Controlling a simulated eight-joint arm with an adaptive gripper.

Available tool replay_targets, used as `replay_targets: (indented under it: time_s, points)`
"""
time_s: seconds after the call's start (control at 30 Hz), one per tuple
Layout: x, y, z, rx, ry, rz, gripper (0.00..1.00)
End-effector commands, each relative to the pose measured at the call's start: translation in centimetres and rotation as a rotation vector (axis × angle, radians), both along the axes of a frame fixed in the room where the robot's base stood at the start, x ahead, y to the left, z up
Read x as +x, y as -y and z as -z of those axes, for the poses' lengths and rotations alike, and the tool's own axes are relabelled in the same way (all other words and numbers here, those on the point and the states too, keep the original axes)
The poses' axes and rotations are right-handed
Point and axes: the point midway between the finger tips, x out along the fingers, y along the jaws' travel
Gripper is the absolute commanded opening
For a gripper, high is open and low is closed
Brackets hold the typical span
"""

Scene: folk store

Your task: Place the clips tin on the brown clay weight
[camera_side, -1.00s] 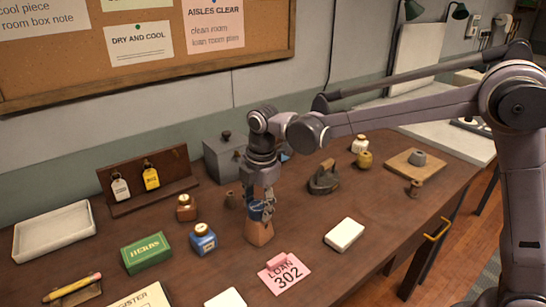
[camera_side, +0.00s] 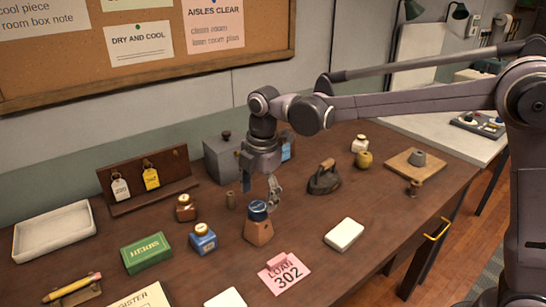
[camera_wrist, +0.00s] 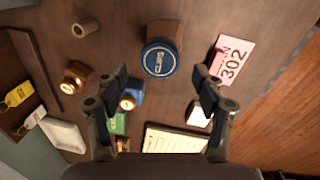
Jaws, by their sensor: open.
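The clips tin (camera_side: 258,210) is a small round tin with a dark blue lid. It rests upright on top of the brown clay weight (camera_side: 258,233), a tapered brown block on the table. In the wrist view the blue lid lettered CLIPS (camera_wrist: 160,60) faces the camera, and part of the brown weight (camera_wrist: 167,31) shows behind it. My gripper (camera_side: 259,186) is open and empty, above the tin and apart from it. In the wrist view its two fingers stand wide to the left and right of the tin.
Near the weight are a blue ink bottle (camera_side: 203,239), a brown jar (camera_side: 185,208), a small grey-brown weight (camera_side: 231,200) and a dark iron (camera_side: 324,178). A pink loan card (camera_side: 284,273) and a white block (camera_side: 344,235) lie in front and right. A green box (camera_side: 146,253) stands left.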

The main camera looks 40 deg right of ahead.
Motion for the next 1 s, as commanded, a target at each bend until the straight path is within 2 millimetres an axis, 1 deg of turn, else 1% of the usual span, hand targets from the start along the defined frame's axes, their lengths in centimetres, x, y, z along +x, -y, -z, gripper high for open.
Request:
replay_targets:
  time_s: [0.03, 0.1, 0.3, 0.5, 0.67, 0.77, 0.83, 1.0]
  points:
    - [-0.2, 0.0, -1.1, 0.0, 0.0, 0.0, 0.7]
    - [-0.3, 0.0, -2.4, -0.001, 0.0, 0.0, 0.7]
    - [-0.6, 0.1, -5.9, -0.001, 0.0, 0.0, 0.7]
    - [-0.8, 0.1, -7.9, -0.002, 0.0, 0.0, 0.7]
    - [-1.2, 0.5, -8.5, 0.003, 0.008, 0.03, 0.7]
    - [-2.2, 1.8, -8.8, 0.023, 0.034, 0.124, 0.7]
    - [-3.3, 3.1, -9.0, 0.046, 0.062, 0.233, 0.7]
    - [-6.8, 6.6, -8.7, 0.132, 0.145, 0.558, 0.7]
